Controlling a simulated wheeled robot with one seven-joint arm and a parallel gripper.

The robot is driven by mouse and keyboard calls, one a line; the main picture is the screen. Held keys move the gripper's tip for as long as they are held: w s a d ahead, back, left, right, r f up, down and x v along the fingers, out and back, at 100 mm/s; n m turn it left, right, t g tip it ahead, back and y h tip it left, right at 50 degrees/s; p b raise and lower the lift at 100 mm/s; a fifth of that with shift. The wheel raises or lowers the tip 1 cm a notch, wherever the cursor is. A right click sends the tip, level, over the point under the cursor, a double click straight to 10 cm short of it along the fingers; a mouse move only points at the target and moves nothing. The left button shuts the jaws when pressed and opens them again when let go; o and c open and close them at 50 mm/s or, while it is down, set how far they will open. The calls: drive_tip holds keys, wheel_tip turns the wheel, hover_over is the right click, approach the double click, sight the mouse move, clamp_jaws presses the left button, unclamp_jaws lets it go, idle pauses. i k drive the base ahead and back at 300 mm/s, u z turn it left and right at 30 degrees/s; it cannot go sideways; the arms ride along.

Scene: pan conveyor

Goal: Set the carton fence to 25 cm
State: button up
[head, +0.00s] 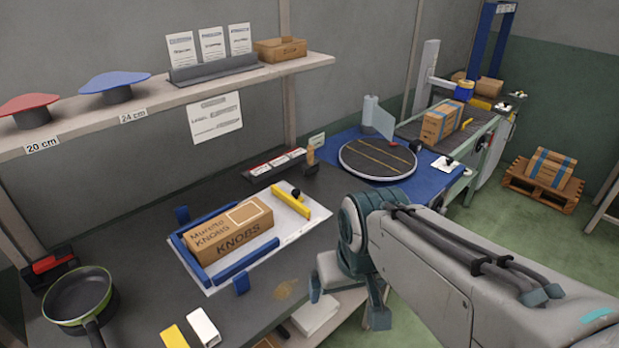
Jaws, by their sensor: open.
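My gripper (347,298) points down over the front edge of the dark bench, open, with nothing seen between its fingers. On the bench, left of it, a brown carton marked KNOBS (222,238) lies on a white board (290,232) between blue rails (243,266). A yellow bar with a dark knob (290,201) stands at the board's right end, apart from my gripper. At the conveyor, a white plate with a black knob (446,164) sits near the belt's front end. I cannot tell which is the carton fence; no 25 cm mark is readable.
A round turntable (378,160) sits on a blue mat. A strapped carton (440,124) stands on the conveyor (470,130). A pan (78,298) and small yellow and white blocks lie at the front left. A shelf (150,103) with red and blue lids runs above the bench.

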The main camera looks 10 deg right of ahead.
sight(295, 201)
drive_tip(key=u, duration=0.05)
drive_tip(key=k, duration=1.2)
drive_tip(key=z, duration=0.75)
drive_tip(key=i, duration=1.55)
drive_tip(key=u, duration=0.95)
drive_tip(key=i, duration=0.35)
drive_tip(key=u, duration=0.15)
